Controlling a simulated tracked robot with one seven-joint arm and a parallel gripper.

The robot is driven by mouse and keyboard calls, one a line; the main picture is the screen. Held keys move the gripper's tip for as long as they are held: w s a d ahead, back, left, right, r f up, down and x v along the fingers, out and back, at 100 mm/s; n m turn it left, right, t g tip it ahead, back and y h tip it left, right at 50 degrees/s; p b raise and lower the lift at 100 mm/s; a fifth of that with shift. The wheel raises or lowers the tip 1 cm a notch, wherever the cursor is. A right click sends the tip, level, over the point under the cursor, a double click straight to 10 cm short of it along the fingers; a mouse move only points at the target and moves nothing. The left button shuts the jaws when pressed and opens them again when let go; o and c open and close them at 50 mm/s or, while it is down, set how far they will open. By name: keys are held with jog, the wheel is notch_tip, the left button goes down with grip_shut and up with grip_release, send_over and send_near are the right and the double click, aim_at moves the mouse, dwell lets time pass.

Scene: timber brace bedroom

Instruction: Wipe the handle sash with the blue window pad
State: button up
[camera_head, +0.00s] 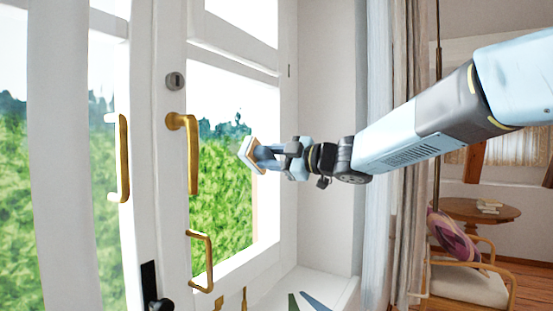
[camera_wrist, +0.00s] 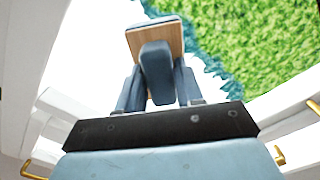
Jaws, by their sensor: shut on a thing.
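My gripper (camera_head: 281,152) is shut on the grip of the blue window pad (camera_head: 247,154) and holds it out at the end of my arm. The pad has a wooden backing and a blue-grey grip; it also shows in the wrist view (camera_wrist: 155,37), between the fingers (camera_wrist: 156,88). The handle sash (camera_head: 233,170) is the white-framed glass pane with a brass lever handle (camera_head: 191,152) on its left stile. The pad is in front of its glass, right of the handle. I cannot tell whether the pad touches the glass.
A brass pull (camera_head: 207,262) sticks out below the lever handle. Another sash with a brass handle (camera_head: 123,158) stands at the left. A curtain (camera_head: 407,150) hangs at the right, with a chair (camera_head: 465,280) and round table (camera_head: 470,209) behind. Small items lie on the sill (camera_head: 330,285).

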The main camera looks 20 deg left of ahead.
jog(key=shift+s+a, duration=0.5)
jog(key=shift+s, duration=1.2)
jog(key=shift+s+a, duration=0.5)
jog(key=shift+s, duration=1.2)
jog(key=shift+s+a, duration=0.5)
jog(key=shift+s, duration=1.2)
jog(key=shift+d, duration=0.1)
jog(key=shift+v, duration=2.85)
jog(key=v, duration=0.3)
